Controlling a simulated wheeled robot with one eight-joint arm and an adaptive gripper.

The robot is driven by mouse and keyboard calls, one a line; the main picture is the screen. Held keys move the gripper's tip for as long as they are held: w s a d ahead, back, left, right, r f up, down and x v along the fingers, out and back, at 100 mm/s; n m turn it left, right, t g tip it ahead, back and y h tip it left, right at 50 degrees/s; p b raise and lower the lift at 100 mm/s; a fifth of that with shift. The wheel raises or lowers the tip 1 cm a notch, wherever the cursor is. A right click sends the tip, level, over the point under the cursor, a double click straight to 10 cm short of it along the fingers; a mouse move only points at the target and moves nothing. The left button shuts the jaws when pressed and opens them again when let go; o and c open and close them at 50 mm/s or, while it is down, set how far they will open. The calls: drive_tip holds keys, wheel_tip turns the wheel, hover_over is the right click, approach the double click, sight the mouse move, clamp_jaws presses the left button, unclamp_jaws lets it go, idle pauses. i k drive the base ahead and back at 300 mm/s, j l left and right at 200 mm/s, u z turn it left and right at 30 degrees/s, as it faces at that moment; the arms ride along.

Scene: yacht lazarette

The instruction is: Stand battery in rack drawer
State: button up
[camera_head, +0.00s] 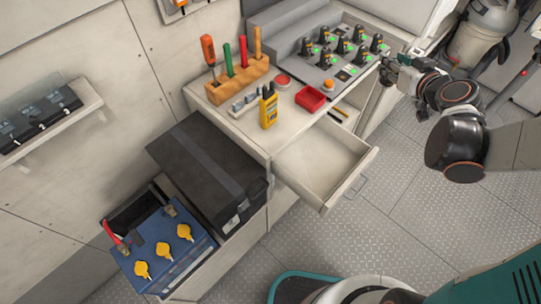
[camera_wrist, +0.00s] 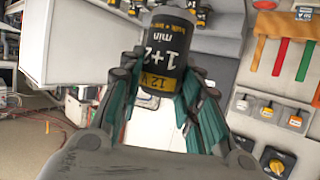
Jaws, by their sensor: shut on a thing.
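My gripper (camera_head: 388,70) is at the right end of the bench top in the head view, beside the rack of black units. In the wrist view its teal-lined fingers (camera_wrist: 158,100) are closed around a black cylindrical battery (camera_wrist: 162,45) with a yellow band marked 12 V. In the head view the battery is small and mostly hidden at the gripper. A pale drawer (camera_head: 325,165) is pulled out from the front of the bench and looks empty. The grey rack (camera_head: 310,75) on the bench carries several upright black units with green lights.
A red tray (camera_head: 310,98), a yellow meter (camera_head: 268,106) and a wooden tool block (camera_head: 237,82) stand on the bench. A black case (camera_head: 205,170) and a blue battery (camera_head: 165,250) are at lower left. A vacuum (camera_head: 485,30) stands at upper right. Floor right of the drawer is clear.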

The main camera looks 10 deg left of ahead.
sight(317, 154)
drive_tip(key=i+l+u, duration=0.1)
drive_tip(key=l+u, duration=0.3)
drive_tip(key=l, duration=0.55)
drive_tip(key=l+u, duration=0.45)
drive_tip(key=l, duration=0.85)
drive_tip(key=k, duration=0.05)
